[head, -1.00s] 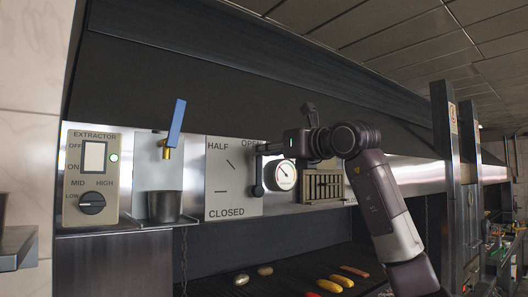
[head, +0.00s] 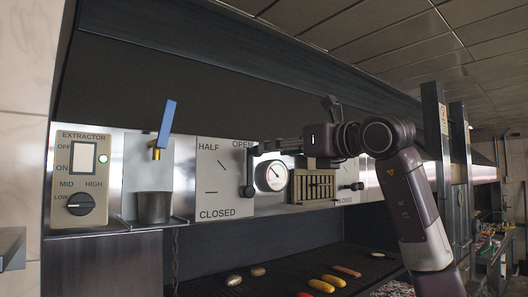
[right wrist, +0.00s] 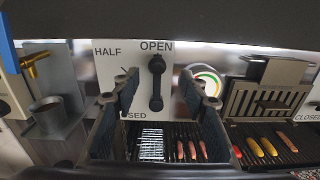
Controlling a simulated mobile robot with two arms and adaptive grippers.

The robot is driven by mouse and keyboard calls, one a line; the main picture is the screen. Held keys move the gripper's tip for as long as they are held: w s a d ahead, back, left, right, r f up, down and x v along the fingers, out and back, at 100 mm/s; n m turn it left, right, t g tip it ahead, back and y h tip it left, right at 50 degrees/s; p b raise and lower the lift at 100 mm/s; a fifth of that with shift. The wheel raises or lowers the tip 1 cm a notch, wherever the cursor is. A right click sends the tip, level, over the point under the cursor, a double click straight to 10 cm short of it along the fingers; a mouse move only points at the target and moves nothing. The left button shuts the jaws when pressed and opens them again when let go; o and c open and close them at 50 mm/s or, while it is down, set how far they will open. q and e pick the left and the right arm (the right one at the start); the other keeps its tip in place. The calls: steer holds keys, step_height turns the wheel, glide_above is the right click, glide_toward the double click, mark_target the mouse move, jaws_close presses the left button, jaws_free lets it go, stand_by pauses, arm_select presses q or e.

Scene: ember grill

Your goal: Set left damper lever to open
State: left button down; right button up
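The left damper lever (head: 248,178) is a black bar with rounded ends on a pale plate (head: 217,180) marked HALF, OPEN and CLOSED. It stands upright, its upper end just under the word OPEN. The lever also shows in the right wrist view (right wrist: 156,84), unobstructed. My right gripper (head: 264,148) is at the lever's upper right in the head view. In the right wrist view its two fingers (right wrist: 160,93) are wide apart, with the lever seen between them and nothing held. My left gripper is not in view.
A round gauge (head: 272,176) and a slatted vent (head: 313,185) are right of the lever. A second black lever (head: 350,186) is farther right. The extractor panel (head: 81,180), a blue-handled tap (head: 166,125) and a cup (head: 154,207) are left. Food lies on the grill below.

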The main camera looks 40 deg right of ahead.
steer(key=shift+s, duration=2.3)
